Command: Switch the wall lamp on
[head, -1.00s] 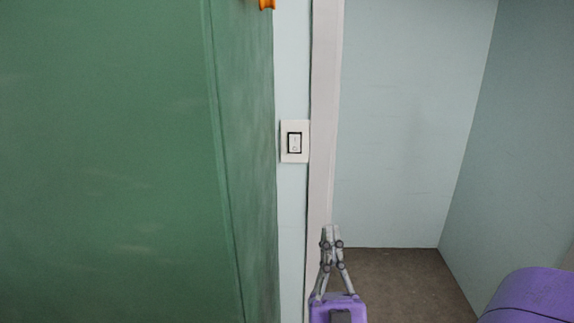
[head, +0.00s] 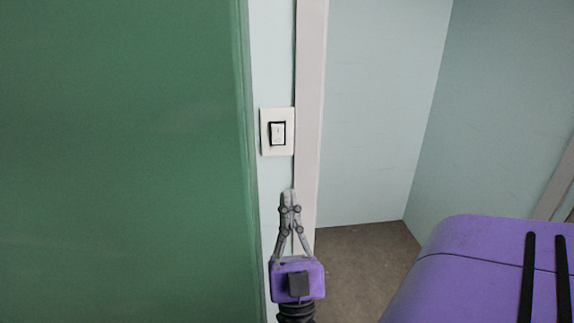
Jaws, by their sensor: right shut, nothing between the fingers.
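The wall switch (head: 278,133) is a white rocker in a dark surround on a cream plate. It sits on the narrow strip of pale wall between the green surface and the door frame. My right gripper (head: 288,193) is below the switch in the picture, pointing up toward it, with its fingers shut and empty. A gap shows between the fingertips and the plate in the picture; the depth between them is hard to tell. The lamp itself is not in view. My left gripper is not in view.
A large green surface (head: 115,160) fills the left side, close to the switch. A pale door frame (head: 309,110) runs just right of the switch. Beyond it is an opening with pale walls (head: 380,100) and a brown floor (head: 360,265).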

